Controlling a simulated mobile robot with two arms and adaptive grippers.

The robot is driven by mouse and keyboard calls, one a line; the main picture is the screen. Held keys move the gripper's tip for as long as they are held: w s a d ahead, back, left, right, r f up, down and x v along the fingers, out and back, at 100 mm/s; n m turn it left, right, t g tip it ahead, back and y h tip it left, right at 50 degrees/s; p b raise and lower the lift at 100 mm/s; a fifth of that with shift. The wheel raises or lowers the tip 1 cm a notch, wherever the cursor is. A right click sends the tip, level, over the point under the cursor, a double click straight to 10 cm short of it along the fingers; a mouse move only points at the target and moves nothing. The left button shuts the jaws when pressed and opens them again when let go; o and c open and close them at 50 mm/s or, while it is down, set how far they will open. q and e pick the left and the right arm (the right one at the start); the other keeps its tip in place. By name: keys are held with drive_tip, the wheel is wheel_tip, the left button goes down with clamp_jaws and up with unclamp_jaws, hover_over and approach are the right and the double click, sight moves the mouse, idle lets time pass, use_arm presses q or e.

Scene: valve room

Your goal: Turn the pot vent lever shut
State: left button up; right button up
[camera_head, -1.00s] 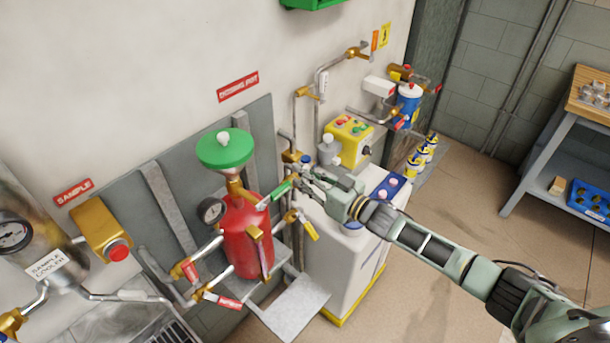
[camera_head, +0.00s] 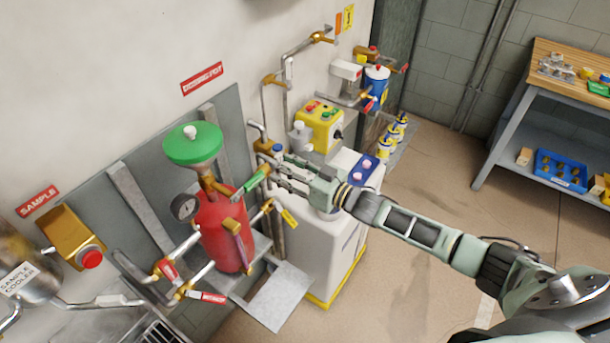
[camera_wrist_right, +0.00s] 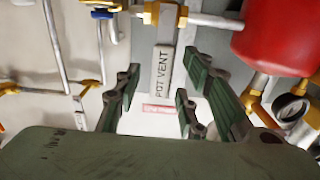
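The pot vent lever (camera_wrist_right: 161,71) is a grey bar marked POT VENT, hanging from a brass valve (camera_wrist_right: 165,14) in the right wrist view. My right gripper (camera_wrist_right: 160,95) is open around it, with green-padded fingers on both sides and gaps between pads and bar. In the head view my right gripper (camera_head: 283,172) reaches in from the right, beside the red dosing pot (camera_head: 224,235) with its green funnel (camera_head: 193,146). There the fingers hide most of the vent lever. A green lever (camera_head: 257,178) shows just left of the fingertips. My left gripper is not in view.
A pressure gauge (camera_head: 185,206) and red-tagged valves sit left of the pot. Pipes run along the wall. A workbench (camera_head: 530,100) stands at the right; the floor between is clear.

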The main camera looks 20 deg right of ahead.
drive_tip(key=v, duration=0.9)
drive_tip(key=shift+s+d, duration=0.2)
drive_tip(key=shift+s, duration=0.05)
drive_tip(key=shift+f, duration=0.1)
drive_tip(key=s+d+f+m+g+h+b, duration=0.1)
drive_tip(key=s+d+f+m+h, duration=0.15)
drive_tip(key=f, duration=0.75)
drive_tip(key=s+d+f+m+g+h, duration=0.1)
drive_tip(key=d+f+h, duration=0.2)
drive_tip(key=f, duration=0.8)
drive_tip(key=s+d+f+g+h, duration=0.25)
drive_tip(key=s+f, duration=0.75)
drive_tip(key=f, duration=0.5)
drive_tip(key=s+a+f+g, duration=0.3)
drive_tip(key=s+f, duration=0.3)
drive_tip(key=s, duration=0.5)
drive_tip(key=s+a+f+g+h+b, duration=0.1)
drive_tip(key=s+a+f+g, duration=0.2)
drive_tip(key=s, duration=0.9)
drive_tip(key=s+a+f+g+b, duration=0.1)
drive_tip(key=s+a+f+g, duration=0.2)
drive_tip(key=s+f, duration=0.6)
drive_tip(key=s, duration=0.2)
drive_tip(key=shift+s+m+h, duration=0.35)
drive_tip(key=shift+h, duration=0.05)
